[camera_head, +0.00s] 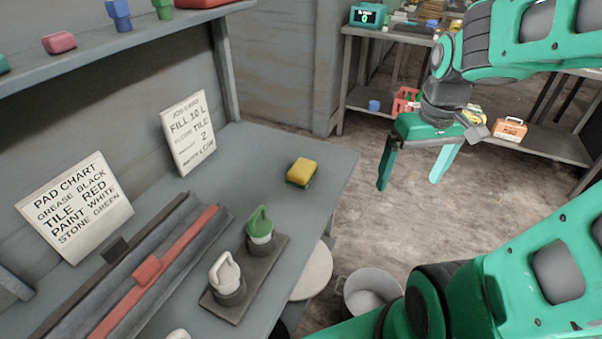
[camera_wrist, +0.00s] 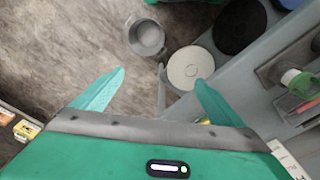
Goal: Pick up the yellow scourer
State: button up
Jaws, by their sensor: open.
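The yellow scourer (camera_head: 301,171) lies on the grey bench (camera_head: 325,195), near its far right corner. It is a small yellow block with a dark green underside. My gripper (camera_head: 412,184) hangs over the floor to the right of the bench, apart from the scourer, its two green fingers spread wide with nothing between them. In the wrist view my gripper (camera_wrist: 158,85) is also open and empty, above the floor beside the bench.
Two signs (camera_head: 188,132) lean at the wall. A grey bucket (camera_head: 370,292) and a round white disc (camera_head: 313,275) are beside the bench. A shelf overhangs the left.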

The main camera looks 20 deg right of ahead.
jog(key=w+a+f+n+t+y, duration=0.1)
jog(key=w+a+n, duration=0.5)
jog(key=w, duration=0.6)
jog(key=n+t+y, duration=0.1)
jog(key=n+y, duration=0.1)
jog(key=n, duration=0.3)
send_near(304, 168)
jog(key=x, duration=0.4)
jog(key=shift+w+a, duration=0.2)
jog(key=shift+w, duration=0.05)
jog(key=shift+s+d+x, duration=0.1)
jog(key=shift+x, duration=1.3)
jog(key=shift+s+d+x, duration=0.1)
jog(key=shift+x, duration=1.35)
jog(key=shift+c, duration=0.3)
jog(key=c, duration=1.2)
